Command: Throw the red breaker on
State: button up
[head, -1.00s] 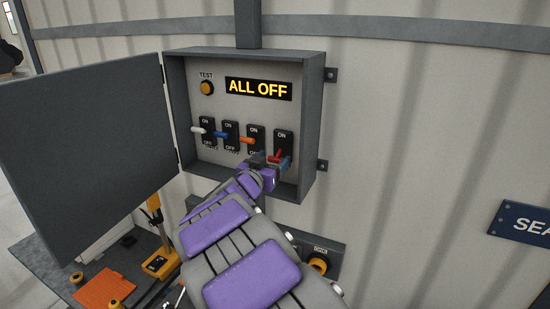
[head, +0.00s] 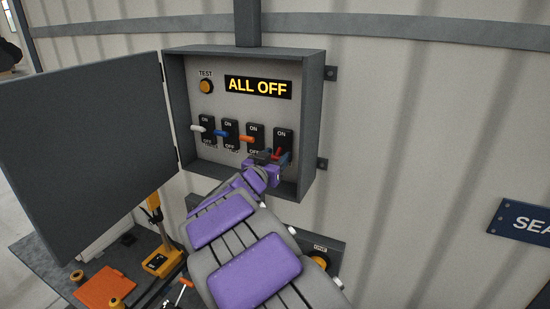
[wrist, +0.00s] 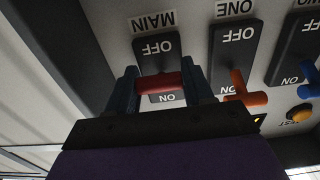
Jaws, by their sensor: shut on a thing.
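The red breaker (head: 280,152) is the rightmost switch in the open grey box, and its lever sticks out of a black plate. In the wrist view, which is upside down, the red lever (wrist: 160,83) lies across between my two dark fingers, on the plate labelled MAIN. My gripper (head: 270,157) is shut on this red lever and partly covers its plate in the head view. The display (head: 258,88) at the top of the box reads ALL OFF.
The orange lever (head: 246,139) is just left of my gripper, with the blue lever (head: 222,134) and white lever (head: 198,128) further left. A TEST button (head: 206,87) is above. The box door (head: 85,150) hangs open at left.

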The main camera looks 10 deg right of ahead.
aim_at(278, 149)
jog(key=shift+a+r+g+p, duration=0.15)
jog(key=shift+g+p, duration=0.15)
jog(key=shift+p, duration=0.2)
jog(key=shift+c, duration=0.2)
jog(key=shift+s+r+g+y+p, duration=0.1)
jog(key=shift+r+g+y+p, duration=0.35)
jog(key=shift+p, duration=0.55)
jog(key=shift+a+r+g+y+p, duration=0.1)
jog(key=shift+r+g+y+p, duration=0.1)
jog(key=shift+g+y+p, duration=0.35)
jog(key=shift+r+g+y, duration=0.35)
jog(key=shift+g+y, duration=0.2)
jog(key=shift+g, duration=0.25)
jog(key=shift+r+g+y, duration=0.3)
jog(key=shift+g+y, duration=0.25)
jog(key=shift+g, duration=0.25)
jog(key=shift+w+d+r+g+y, duration=0.2)
jog(key=shift+r+g+y, duration=0.2)
jog(key=shift+g, duration=0.2)
jog(key=shift+w+d+r+g+y, duration=0.15)
jog(key=shift+r+g+y, duration=0.1)
jog(key=shift+g+y, duration=0.25)
jog(key=shift+r+g, duration=0.15)
jog(key=shift+g, duration=0.25)
jog(key=o, duration=1)
jog(key=shift+a, duration=0.1)
jog(key=shift+c, duration=0.2)
